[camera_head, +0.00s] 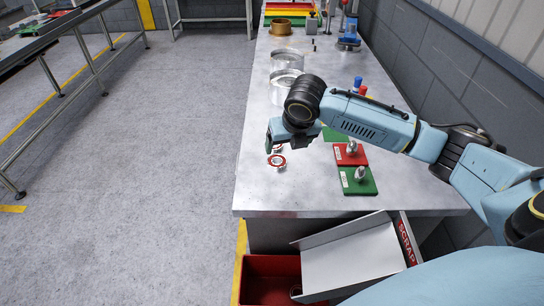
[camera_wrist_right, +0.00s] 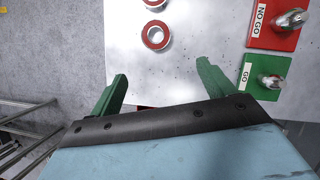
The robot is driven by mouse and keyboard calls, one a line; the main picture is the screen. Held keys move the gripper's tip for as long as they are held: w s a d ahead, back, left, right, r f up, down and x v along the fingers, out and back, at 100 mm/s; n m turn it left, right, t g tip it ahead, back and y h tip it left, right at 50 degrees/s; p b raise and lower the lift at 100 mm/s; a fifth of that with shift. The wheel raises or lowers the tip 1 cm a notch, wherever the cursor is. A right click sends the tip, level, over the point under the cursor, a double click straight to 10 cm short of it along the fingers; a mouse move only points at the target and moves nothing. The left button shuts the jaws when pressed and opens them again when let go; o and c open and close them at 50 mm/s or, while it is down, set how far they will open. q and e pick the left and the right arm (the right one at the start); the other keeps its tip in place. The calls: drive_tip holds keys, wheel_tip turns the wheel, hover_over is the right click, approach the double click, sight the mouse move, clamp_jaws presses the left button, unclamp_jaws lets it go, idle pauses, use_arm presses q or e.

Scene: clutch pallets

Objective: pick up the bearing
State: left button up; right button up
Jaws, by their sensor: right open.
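A red-and-silver ring-shaped bearing (camera_head: 271,160) lies flat on the grey workbench (camera_head: 255,190), near its left edge. It also shows in the right wrist view (camera_wrist_right: 156,47). A second bearing (camera_wrist_right: 154,4) lies just beyond it, cut by the top of the wrist view and partly hidden by my arm in the head view. My right gripper (camera_wrist_right: 160,82) is open, its two green fingers apart with nothing between them. In the wrist view the nearer bearing lies ahead of the fingertips, between their lines. My left gripper is not in view.
A red NO GO plate (camera_wrist_right: 272,35) and a green GO plate (camera_wrist_right: 258,76), each with a metal plug, stand right of the bearings. Clear cylinders (camera_head: 286,60) stand farther back. A SCRAP chute (camera_head: 350,258) and red bin (camera_head: 268,285) are below the bench front.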

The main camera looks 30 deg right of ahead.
approach(277, 163)
drive_tip(key=shift+s+d+f+b, duration=0.15)
drive_tip(key=shift+s+f+b, duration=0.2)
drive_tip(key=shift+s+f, duration=0.2)
drive_tip(key=w+f, duration=0.1)
drive_tip(key=f, duration=0.1)
drive_tip(key=w+f, duration=0.1)
drive_tip(key=f, duration=0.1)
drive_tip(key=shift+w, duration=0.4)
drive_tip(key=shift+w+f, duration=0.15)
drive_tip(key=shift+f, duration=0.25)
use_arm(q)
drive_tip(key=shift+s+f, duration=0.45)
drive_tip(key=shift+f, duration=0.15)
use_arm(e)
drive_tip(key=c, duration=1.2)
